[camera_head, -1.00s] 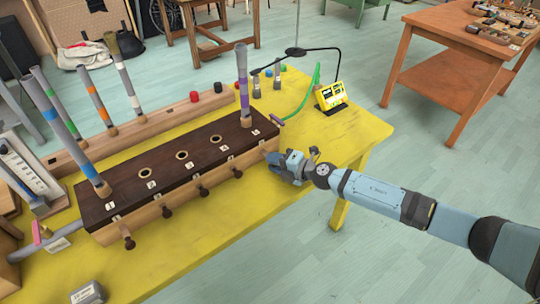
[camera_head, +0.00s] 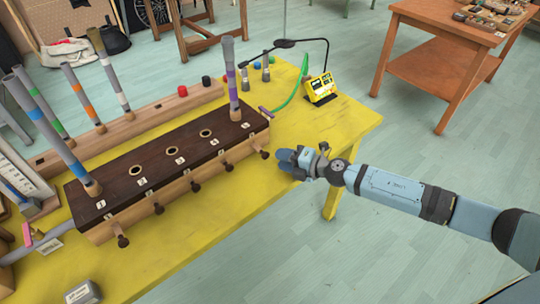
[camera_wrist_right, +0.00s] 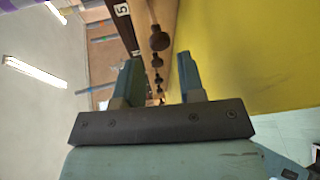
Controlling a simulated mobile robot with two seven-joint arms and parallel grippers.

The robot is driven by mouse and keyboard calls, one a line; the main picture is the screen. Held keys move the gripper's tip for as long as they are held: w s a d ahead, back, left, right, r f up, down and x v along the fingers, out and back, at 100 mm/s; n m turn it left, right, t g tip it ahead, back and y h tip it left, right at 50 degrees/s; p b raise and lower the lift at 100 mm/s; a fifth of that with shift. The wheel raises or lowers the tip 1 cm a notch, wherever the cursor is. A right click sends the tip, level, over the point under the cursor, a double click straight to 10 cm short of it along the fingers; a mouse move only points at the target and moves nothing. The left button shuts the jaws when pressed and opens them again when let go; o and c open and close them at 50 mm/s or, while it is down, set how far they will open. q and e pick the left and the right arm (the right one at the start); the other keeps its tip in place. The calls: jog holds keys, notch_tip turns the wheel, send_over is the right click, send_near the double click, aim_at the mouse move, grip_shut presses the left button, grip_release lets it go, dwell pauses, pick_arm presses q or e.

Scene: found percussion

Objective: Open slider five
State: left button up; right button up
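A long dark-topped wooden box (camera_head: 150,182) lies across the yellow table, with numbered labels and a row of dark knobs along its front. Slider five's knob (camera_head: 264,154) sticks out of the front at the box's right end; its label 5 (camera_wrist_right: 122,10) and the nearest knob (camera_wrist_right: 159,40) show in the right wrist view. My left gripper is out of view.
A grey pipe with a purple band (camera_head: 231,80) stands in the box's right end. A green tube (camera_head: 292,88) and a yellow device (camera_head: 320,89) lie behind my right gripper. Another pipe (camera_head: 50,130) stands at the left end. The table's front right is clear.

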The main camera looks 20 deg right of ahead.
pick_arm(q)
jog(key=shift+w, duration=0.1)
pick_arm(e)
jog(key=v, duration=0.7)
jog(key=shift+s+d, duration=0.2)
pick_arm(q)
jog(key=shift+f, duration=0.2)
pick_arm(e)
jog(key=s+a+f+m+h, duration=0.2)
jog(key=s+a+f+m, duration=0.15)
jog(key=s+m, duration=0.4)
jog(key=s+a+f+m+h, duration=0.35)
jog(key=s+m, duration=0.25)
jog(key=m, duration=0.3)
jog(key=s+a+f+m+h, duration=0.1)
jog(key=s+a+f+m, duration=0.25)
jog(key=s+m, duration=0.4)
pick_arm(q)
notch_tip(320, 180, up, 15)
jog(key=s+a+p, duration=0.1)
jog(key=p, duration=1.7)
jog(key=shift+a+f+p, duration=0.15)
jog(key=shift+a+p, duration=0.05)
jog(key=shift+p, duration=0.15)
pick_arm(e)
notch_tip(320, 180, up, 15)
jog(key=s+d, duration=0.1)
jog(key=shift+r+g, duration=0.2)
jog(key=shift+g, duration=0.1)
